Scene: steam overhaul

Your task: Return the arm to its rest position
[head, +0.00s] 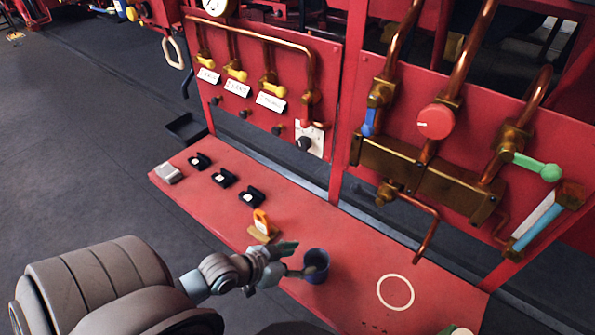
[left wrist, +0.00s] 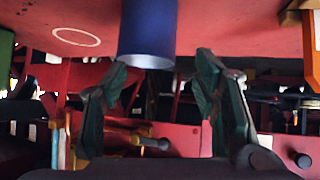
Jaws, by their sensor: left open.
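My left gripper (head: 292,261) is open just left of a dark blue cup (head: 316,265) that stands upright on the red bench (head: 345,250). In the left wrist view the blue cup (left wrist: 148,30) shows at the top, in line with the gap between the two spread fingers (left wrist: 160,92). The fingers do not grip it; I cannot tell whether one touches it. My left arm reaches in from the lower left, low over the bench edge. My right gripper is not in view.
An orange item on a tan base (head: 263,228) stands close behind my gripper. Several black holders (head: 223,178) and a grey block (head: 168,173) lie further left. A white ring (head: 395,292) marks clear bench at right. Red panels with copper pipes and valves (head: 436,121) rise behind.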

